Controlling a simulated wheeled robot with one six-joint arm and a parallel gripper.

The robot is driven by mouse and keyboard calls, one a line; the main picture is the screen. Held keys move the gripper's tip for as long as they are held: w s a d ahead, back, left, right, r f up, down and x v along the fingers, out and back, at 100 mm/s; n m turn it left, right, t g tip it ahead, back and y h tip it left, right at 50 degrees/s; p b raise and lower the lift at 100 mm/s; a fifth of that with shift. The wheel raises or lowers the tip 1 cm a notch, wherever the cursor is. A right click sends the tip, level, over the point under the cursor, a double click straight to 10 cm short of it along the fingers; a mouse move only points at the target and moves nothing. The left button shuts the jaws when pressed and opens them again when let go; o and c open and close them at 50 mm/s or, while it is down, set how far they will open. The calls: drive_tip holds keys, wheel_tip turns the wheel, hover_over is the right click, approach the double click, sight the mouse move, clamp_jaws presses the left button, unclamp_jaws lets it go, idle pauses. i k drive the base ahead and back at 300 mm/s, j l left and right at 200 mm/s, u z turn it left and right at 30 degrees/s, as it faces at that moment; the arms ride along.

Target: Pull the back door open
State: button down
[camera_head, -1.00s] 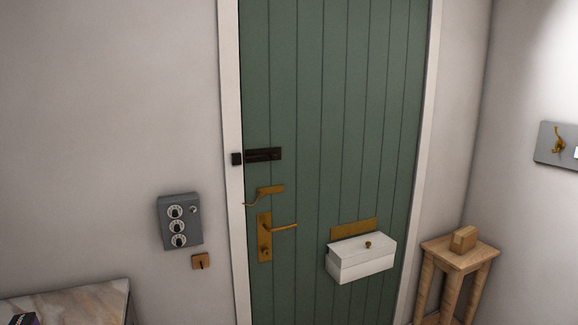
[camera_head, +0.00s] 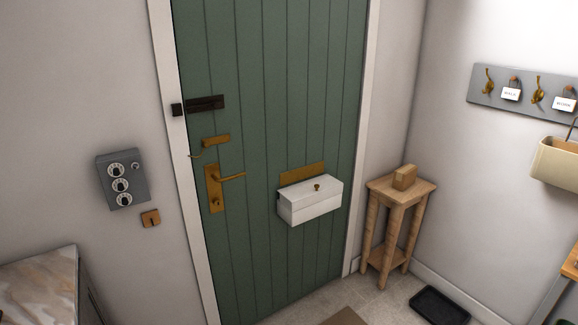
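The back door (camera_head: 262,110) is green, made of vertical boards, and stands shut in its white frame (camera_head: 178,130). A brass lever handle (camera_head: 231,177) on a brass plate with a keyhole (camera_head: 215,203) is on its left side. Above it is a brass latch or chain fitting (camera_head: 216,141). Higher up, a dark bolt (camera_head: 205,103) sits by a dark keeper (camera_head: 177,110) on the frame; a small gap shows between them. A white letter box (camera_head: 310,201) hangs below a brass plate (camera_head: 302,174). My gripper is not in view.
A wooden stool (camera_head: 400,187) with a wooden block (camera_head: 404,177) stands right of the door. A grey dial box (camera_head: 123,179) and small brass plate (camera_head: 151,218) are on the left wall. A marble-topped cabinet (camera_head: 40,285) is at lower left, a black tray (camera_head: 440,305) on the floor.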

sight(285, 75)
drive_tip(key=i+j+u, duration=0.1)
drive_tip(key=i+j, duration=0.9)
drive_tip(key=j, duration=0.15)
